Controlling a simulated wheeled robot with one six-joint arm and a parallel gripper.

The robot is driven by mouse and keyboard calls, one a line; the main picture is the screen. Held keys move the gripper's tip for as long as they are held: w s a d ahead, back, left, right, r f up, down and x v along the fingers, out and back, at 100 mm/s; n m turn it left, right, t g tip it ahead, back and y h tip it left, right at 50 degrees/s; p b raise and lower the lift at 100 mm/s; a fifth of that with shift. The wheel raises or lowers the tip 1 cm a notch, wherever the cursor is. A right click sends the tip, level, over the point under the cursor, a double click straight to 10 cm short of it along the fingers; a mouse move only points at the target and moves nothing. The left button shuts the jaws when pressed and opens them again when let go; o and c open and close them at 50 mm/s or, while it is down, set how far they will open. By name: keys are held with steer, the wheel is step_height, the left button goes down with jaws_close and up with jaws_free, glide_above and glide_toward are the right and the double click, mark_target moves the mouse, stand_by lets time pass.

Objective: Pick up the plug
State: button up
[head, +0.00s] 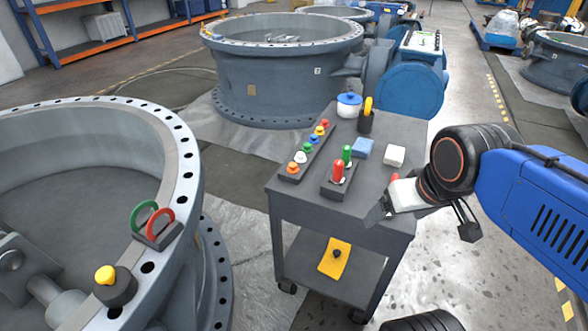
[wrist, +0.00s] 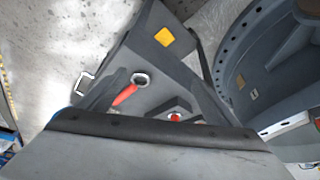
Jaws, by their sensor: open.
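A piece with a red handle and a grey ring-shaped end (wrist: 141,80) lies in the wrist view between the fingers of my gripper (wrist: 155,85). I cannot tell for sure that it is the plug. In the head view my gripper (head: 384,206) is over the right front edge of the cart top, open. A small red end (head: 395,177) shows just behind it, the rest hidden by my gripper. A dark block holds an upright red handle (head: 338,171) and a green handle (head: 347,154). A block with a red top (wrist: 175,117) shows in the wrist view.
Large valve bodies (head: 285,75) stand behind and left.

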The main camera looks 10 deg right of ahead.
stand_by(0.3)
steer(key=c, duration=0.4)
steer(key=shift+w+a+r, duration=0.1)
steer(key=shift+w+r, duration=0.15)
steer(key=c, duration=0.6)
steer(key=w+a+r+n, duration=0.1)
steer(key=w+r+n, duration=0.1)
steer(key=w+a+r+n+g, duration=0.1)
steer(key=w+r+n, duration=0.1)
steer(key=w, duration=0.1)
steer(key=w+a+r+n, duration=0.1)
steer(key=w+r+n, duration=0.1)
steer(key=w, duration=0.1)
steer(key=shift+w+a+r+g, duration=0.1)
steer(key=shift+a+r+g, duration=0.05)
steer(key=shift+r+g, duration=0.15)
steer(key=shift+c, duration=0.4)
step_height(320, 180, up, 5)
steer(key=n+g, duration=0.3)
steer(key=n, duration=1.1)
glide_above(292, 164)
steer(key=f, duration=1.1)
steer(key=shift+d, duration=0.2)
steer(key=shift+a+f, duration=0.15)
steer(key=shift+f, duration=2.55)
